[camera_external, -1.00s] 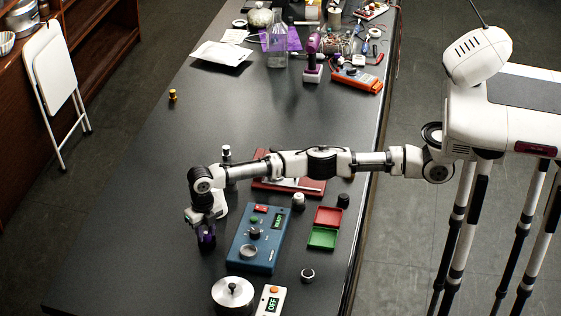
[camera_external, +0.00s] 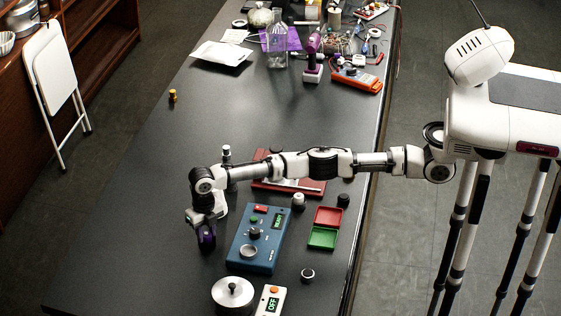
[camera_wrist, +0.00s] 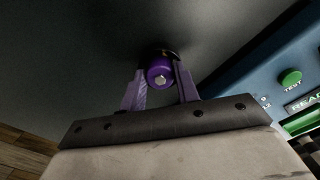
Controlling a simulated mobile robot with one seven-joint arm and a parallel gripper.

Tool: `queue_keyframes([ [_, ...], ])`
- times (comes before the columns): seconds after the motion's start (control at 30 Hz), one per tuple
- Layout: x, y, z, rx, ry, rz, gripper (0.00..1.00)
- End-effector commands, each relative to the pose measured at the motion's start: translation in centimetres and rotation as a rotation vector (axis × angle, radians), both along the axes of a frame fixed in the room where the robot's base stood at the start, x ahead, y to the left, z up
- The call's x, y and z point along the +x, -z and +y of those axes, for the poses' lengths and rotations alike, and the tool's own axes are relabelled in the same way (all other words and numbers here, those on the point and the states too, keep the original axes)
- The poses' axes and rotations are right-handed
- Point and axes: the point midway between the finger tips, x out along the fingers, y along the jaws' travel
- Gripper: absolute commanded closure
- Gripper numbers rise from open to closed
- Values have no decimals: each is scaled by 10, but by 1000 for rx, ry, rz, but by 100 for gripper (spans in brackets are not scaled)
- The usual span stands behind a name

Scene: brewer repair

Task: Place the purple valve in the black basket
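The purple valve (camera_wrist: 160,74) shows in the wrist view as a round purple body with a pale hex end facing the camera and a dark part behind it. The purple fingers of my gripper (camera_wrist: 160,82) stand on either side of it, with narrow gaps visible, so the gripper looks open around it. In the external view my gripper (camera_external: 206,241) points down low over the table, left of the blue device, and largely hides the valve. I cannot make out a black basket in either view.
The blue device (camera_external: 242,257) stands close to the right of my gripper. Red (camera_external: 328,216) and green (camera_external: 322,237) trays lie beyond it. The dark table (camera_external: 140,220) is clear to the left.

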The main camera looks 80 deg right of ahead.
Motion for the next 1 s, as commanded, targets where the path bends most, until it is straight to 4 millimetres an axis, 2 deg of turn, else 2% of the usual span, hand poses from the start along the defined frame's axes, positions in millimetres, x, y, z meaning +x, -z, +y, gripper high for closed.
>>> queue_keyframes([
  [0.03,-3,12,-2,-8,2,18,50],
  [0.27,-3,5,-3,-11,2,17,49],
  [0.37,-2,-7,-1,-7,3,13,49],
  [0.6,-3,-58,0,-2,1,12,49],
  [0.7,-2,-72,0,-3,3,10,49],
  [1.0,-2,-81,-1,-4,2,11,49],
])
